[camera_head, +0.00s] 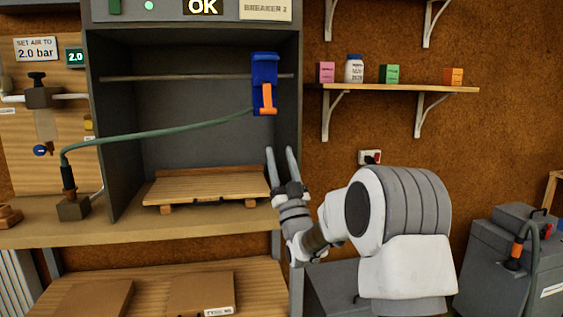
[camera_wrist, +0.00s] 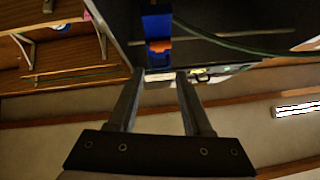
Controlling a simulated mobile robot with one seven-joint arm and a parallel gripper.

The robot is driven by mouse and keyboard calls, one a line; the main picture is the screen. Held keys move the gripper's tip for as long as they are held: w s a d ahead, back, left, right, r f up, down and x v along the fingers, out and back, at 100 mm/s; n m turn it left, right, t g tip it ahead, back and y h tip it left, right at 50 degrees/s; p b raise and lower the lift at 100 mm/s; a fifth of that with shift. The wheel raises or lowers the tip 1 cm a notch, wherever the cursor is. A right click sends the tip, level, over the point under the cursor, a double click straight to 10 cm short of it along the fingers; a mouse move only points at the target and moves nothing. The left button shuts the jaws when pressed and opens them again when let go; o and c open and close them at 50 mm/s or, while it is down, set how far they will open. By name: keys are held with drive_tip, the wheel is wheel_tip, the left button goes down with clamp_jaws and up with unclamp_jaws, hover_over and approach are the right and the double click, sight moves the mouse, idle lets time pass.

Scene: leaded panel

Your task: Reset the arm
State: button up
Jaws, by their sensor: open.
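My gripper (camera_head: 279,150) is open and empty, with its two fingers pointing up in front of the right side of the grey cabinet (camera_head: 297,100). The wrist view also shows the gripper (camera_wrist: 158,75) with its fingers apart and nothing between them. A blue tool with an orange trigger (camera_head: 264,82) hangs from a rail (camera_head: 180,77) in the cabinet, above my fingertips and apart from them. It also shows beyond the fingers in the wrist view (camera_wrist: 157,24). A green hose (camera_head: 160,134) runs from the tool to a fitting at the left.
A slatted wooden board (camera_head: 205,188) lies on the bench (camera_head: 120,229) inside the cabinet. A shelf (camera_head: 400,88) with small boxes and a white jar is on the wall at the right. A grey machine (camera_head: 500,265) with a hose stands at the lower right.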

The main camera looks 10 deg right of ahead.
drive_tip(key=shift+s+f, duration=0.35)
drive_tip(key=shift+r, duration=0.1)
drive_tip(key=s+f+g+h, duration=0.1)
drive_tip(key=s+f+g, duration=0.5)
drive_tip(key=s, duration=0.7)
drive_tip(key=s+a+f+g+h, duration=0.1)
drive_tip(key=s+f+g, duration=0.55)
drive_tip(key=s, duration=0.75)
drive_tip(key=s+f+g+h, duration=0.1)
drive_tip(key=s+f+g, duration=0.3)
drive_tip(key=s+g, duration=0.7)
wheel_tip(320, 180, up, 24)
drive_tip(key=s+t+p, duration=0.2)
drive_tip(key=p, duration=2.1)
drive_tip(key=shift+f+p, duration=0.25)
drive_tip(key=shift+p, duration=0.05)
